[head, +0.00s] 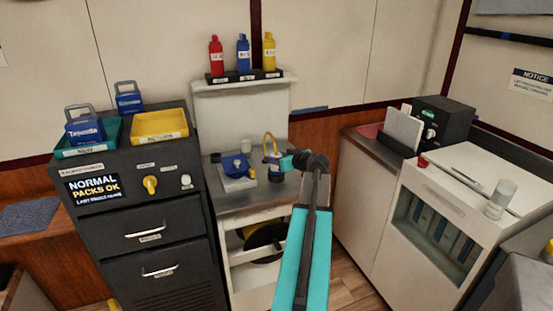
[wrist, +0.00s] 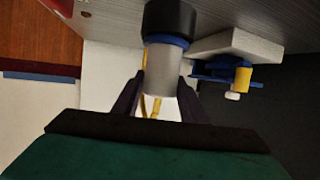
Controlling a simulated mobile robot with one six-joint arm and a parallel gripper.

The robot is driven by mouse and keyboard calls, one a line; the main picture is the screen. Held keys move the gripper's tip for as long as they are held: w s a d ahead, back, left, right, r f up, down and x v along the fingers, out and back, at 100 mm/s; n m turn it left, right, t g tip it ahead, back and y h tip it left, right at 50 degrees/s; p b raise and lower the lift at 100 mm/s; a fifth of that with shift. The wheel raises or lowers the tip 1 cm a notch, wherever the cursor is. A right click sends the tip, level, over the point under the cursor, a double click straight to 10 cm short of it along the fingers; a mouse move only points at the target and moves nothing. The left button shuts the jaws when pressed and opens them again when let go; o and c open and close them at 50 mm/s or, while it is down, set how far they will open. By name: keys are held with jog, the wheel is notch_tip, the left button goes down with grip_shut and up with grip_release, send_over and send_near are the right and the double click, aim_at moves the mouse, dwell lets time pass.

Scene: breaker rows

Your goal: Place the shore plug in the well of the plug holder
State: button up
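The shore plug is a grey cylinder (wrist: 163,75) with a yellow cable at its end in the wrist view. Beyond it, in line, are a blue ring and a short black cylinder, which looks like the plug holder (wrist: 170,18), on the counter; it also shows as a dark cup in the head view (head: 277,176). My gripper (wrist: 160,92) has one finger on each side of the grey body, seemingly against it. In the head view my gripper (head: 277,161) is above the holder, with the yellow cable arching up. How deep the plug sits cannot be told.
A white block with a blue fitting (head: 237,166) stands left of the holder on the grey counter (head: 270,194). Small grey cups (head: 246,145) stand behind. A shelf with bottles (head: 243,52) is above. A dark cabinet (head: 140,215) borders the left; a white cabinet stands right.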

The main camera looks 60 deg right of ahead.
jog(key=o, duration=0.3)
jog(key=shift+r, duration=0.2)
jog(key=shift+s+a, duration=0.15)
jog(key=shift+s, duration=0.1)
jog(key=b+v, duration=0.2)
jog(key=v, duration=0.9)
jog(key=shift+s, duration=0.2)
jog(key=shift+a, duration=0.1)
dwell(0.3)
